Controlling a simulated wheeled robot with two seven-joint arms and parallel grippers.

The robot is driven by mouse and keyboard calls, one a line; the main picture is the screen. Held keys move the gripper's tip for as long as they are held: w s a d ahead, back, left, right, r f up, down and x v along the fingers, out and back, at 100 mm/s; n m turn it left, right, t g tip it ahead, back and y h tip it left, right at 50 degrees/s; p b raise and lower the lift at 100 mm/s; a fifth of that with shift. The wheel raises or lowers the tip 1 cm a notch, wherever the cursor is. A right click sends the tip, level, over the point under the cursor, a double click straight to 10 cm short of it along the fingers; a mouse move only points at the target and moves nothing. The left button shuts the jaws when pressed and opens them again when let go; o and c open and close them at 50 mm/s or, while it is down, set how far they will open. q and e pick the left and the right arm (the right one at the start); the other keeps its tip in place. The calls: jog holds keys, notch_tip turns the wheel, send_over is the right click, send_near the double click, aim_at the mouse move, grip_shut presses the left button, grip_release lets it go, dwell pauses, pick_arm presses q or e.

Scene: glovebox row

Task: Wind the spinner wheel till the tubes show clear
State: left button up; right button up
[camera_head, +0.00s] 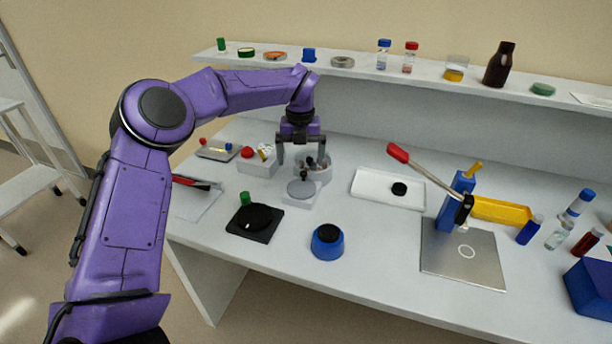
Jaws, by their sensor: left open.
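The spinner looks like a pale round bowl (325,175) at the back left of the bench, with small dark and brownish parts inside that may be the tubes. They are too small to tell whether clear or cloudy. A white block with a grey disc (301,188) stands at its front; I cannot tell whether the two are joined. My left gripper (302,162) points down over the bowl, its fingers apart, with a black knob-like part between or just behind them. Contact cannot be made out. My right gripper is out of view.
Near the bowl are a white box with red-topped items (258,165), a black plate with a disc (255,222) and a blue round pot (327,240). A red-handled lever press (455,205) stands right. A shelf (365,68) with bottles and lids runs behind.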

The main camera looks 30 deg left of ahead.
aim_at(303, 186)
pick_arm(q)
notch_tip(303, 186, down, 8)
jog(key=shift+d+p, duration=0.15)
jog(key=shift+p, duration=0.55)
jog(key=shift+f, duration=0.2)
jog(key=shift+s, duration=0.15)
jog(key=c, duration=0.8)
jog(key=shift+o, duration=0.2)
jog(key=shift+m, duration=0.4)
jog(key=m, duration=0.4)
jog(key=shift+r+m, duration=0.1)
jog(key=shift+m, duration=0.2)
jog(key=m+p, duration=0.1)
jog(key=m, duration=0.4)
jog(key=shift+d, duration=0.1)
jog(key=shift+m, duration=0.4)
